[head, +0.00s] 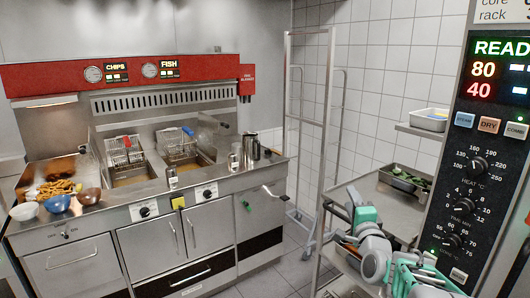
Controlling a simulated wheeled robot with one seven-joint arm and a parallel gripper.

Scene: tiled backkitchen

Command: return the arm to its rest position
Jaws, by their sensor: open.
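My arm shows at the lower right of the head view, with pale grey rounded links and mint-green parts, bent in front of the steel rack. My gripper (430,281), with mint-green and dark parts, is at the bottom edge, partly cut off and overlapped by my own links. Its jaws are open, and no object shows between them. It appears close in front of the lower part of the oven control panel (475,150); the exact gap cannot be told.
A steel rack (385,192) with a tray of greens (405,179) stands behind my arm. A tall trolley frame (331,110) is left of it. The fryer counter (150,205), with baskets and bowls, fills the left. Some tiled floor (283,278) between is clear.

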